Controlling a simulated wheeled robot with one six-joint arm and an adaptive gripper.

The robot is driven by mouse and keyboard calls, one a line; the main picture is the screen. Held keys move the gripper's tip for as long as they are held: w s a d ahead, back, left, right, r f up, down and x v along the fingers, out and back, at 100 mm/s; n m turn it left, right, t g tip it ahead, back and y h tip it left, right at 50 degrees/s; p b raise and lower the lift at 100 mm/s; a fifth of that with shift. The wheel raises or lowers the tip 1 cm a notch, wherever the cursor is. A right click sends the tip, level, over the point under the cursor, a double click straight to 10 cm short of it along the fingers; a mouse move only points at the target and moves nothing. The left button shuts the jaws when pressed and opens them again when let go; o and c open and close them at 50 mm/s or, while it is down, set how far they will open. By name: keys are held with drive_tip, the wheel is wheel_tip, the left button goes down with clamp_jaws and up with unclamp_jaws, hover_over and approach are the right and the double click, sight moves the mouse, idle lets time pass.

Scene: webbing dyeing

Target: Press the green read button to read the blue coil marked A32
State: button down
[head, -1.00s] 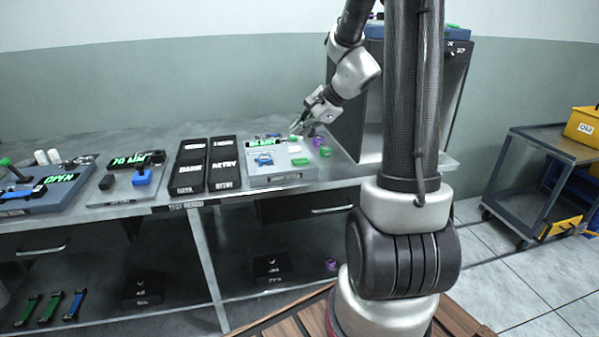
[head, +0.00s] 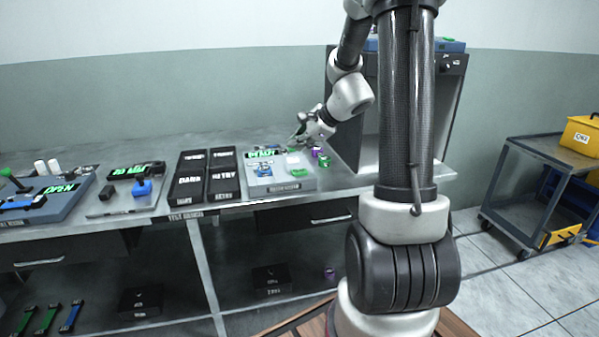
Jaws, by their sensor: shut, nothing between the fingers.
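A grey reader box (head: 278,185) stands on the bench with a green-lit display (head: 264,154) along its back left. A small blue coil (head: 263,169) lies on the left of its top; its marking is too small to read. A green button-like piece (head: 298,172) sits at the right of the top, beside a pale block (head: 294,160). My gripper (head: 296,143) is shut and empty above the back right edge of the box, apart from that green piece. Another green patch (head: 292,150) shows just below the fingers; whether they touch it cannot be told.
Purple (head: 317,152) and green (head: 325,161) coils stand right of the box, near a tall grey cabinet (head: 453,110). Black labelled boxes (head: 222,178) stand to its left. Farther left are two more devices (head: 125,200). A cart (head: 520,185) stands at far right.

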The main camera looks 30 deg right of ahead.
sight(298, 172)
drive_tip(key=shift+f, duration=2.8)
drive_tip(key=shift+f, duration=0.4)
drive_tip(key=shift+f, duration=0.45)
drive_tip(key=shift+r, duration=0.9)
drive_tip(key=shift+r, duration=0.1)
drive_tip(key=shift+r, duration=2.4)
